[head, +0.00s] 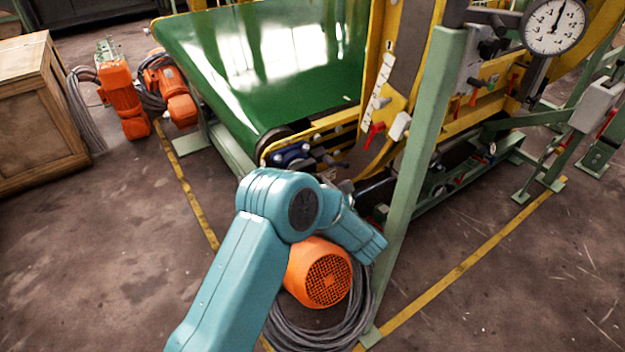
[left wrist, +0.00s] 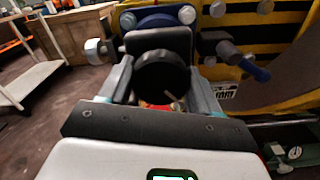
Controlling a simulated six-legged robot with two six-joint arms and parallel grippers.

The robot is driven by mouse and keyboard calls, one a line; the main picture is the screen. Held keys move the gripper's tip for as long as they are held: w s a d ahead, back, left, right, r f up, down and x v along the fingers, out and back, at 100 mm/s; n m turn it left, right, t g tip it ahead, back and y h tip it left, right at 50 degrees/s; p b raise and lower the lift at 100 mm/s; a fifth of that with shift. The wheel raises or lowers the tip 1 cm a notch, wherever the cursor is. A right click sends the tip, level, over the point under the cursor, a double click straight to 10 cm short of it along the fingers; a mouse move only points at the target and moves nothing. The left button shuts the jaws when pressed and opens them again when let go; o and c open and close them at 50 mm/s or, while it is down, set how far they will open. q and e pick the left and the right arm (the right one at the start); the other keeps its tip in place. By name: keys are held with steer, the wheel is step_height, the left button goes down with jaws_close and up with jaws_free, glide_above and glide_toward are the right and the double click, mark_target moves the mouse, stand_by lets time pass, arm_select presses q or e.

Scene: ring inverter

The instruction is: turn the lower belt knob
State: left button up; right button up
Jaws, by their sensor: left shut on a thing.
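A black round knob (left wrist: 162,72) sits in front of a dark block in the middle of the left wrist view. My left gripper (left wrist: 161,88) has one finger on each side of this knob and is shut on it. In the head view my left arm reaches up to the lower edge of the belt machine, and its bent joint hides the gripper and the knob. The green belt (head: 270,65) slopes down toward that place. My right gripper is in neither view.
An orange motor (head: 320,272) with coiled grey cable lies under my arm. A pale green post (head: 425,150) stands close to the right. A blue-handled lever (left wrist: 255,70) is right of the knob. Open floor lies left, beside a wooden crate (head: 40,110).

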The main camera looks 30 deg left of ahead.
arm_select(q)
steer(key=shift+m+p, duration=0.9)
steer(key=shift+m, duration=0.9)
steer(key=o, duration=1)
steer(key=shift+o, duration=0.2)
steer(key=v, duration=1.6)
steer(key=shift+s+d+p, duration=0.15)
steer(key=shift+d+p, duration=0.05)
steer(key=shift+p, duration=0.15)
